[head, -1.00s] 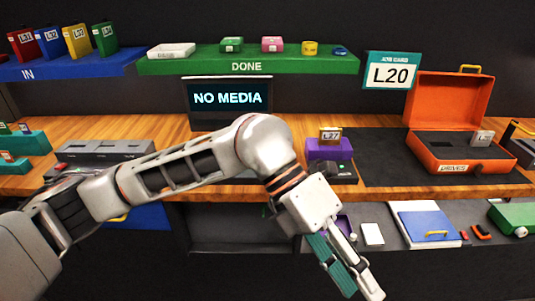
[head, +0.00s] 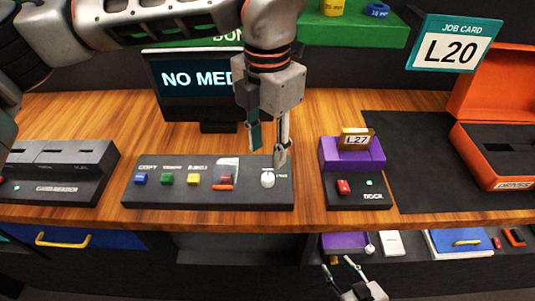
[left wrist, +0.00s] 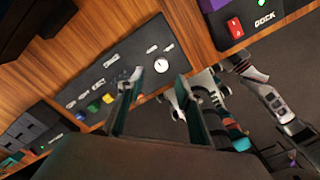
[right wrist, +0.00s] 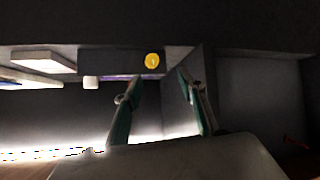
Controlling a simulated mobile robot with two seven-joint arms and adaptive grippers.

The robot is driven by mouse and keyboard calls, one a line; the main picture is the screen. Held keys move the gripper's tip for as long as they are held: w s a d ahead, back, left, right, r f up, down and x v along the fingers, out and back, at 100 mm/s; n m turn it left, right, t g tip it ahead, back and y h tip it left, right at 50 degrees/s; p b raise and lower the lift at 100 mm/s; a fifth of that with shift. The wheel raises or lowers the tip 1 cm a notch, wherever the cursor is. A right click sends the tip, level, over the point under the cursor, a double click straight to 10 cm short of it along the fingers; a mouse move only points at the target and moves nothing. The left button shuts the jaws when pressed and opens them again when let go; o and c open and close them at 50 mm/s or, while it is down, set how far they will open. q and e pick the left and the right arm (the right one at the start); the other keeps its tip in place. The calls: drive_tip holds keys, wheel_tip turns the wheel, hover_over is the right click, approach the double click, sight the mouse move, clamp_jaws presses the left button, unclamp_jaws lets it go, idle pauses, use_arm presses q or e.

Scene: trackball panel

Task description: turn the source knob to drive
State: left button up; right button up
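The source knob (head: 268,179) is a small white dial at the right end of the dark button panel (head: 140,200). It also shows in the left wrist view (left wrist: 161,65), with small labels too blurred to read. My left gripper (head: 268,150) points down just above and behind the knob, its two fingers apart with nothing between them. In the left wrist view (left wrist: 158,90) the knob lies beyond and between the fingertips; I see no contact. The screen (head: 195,82) reads "NO MEDIA", partly hidden by my arm. My right gripper (head: 343,268) is open and empty, low near the under-shelf.
A purple dock (head: 352,160) holding an L27 drive (head: 355,139) stands just right. An orange case (head: 490,130) and job card L20 (head: 455,45) are further right.

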sight(268, 177)
use_arm(q)
drive_tip(key=f, duration=0.7)
drive_tip(key=shift+s+f, duration=0.2)
drive_tip(key=shift+f, duration=0.1)
clamp_jaws()
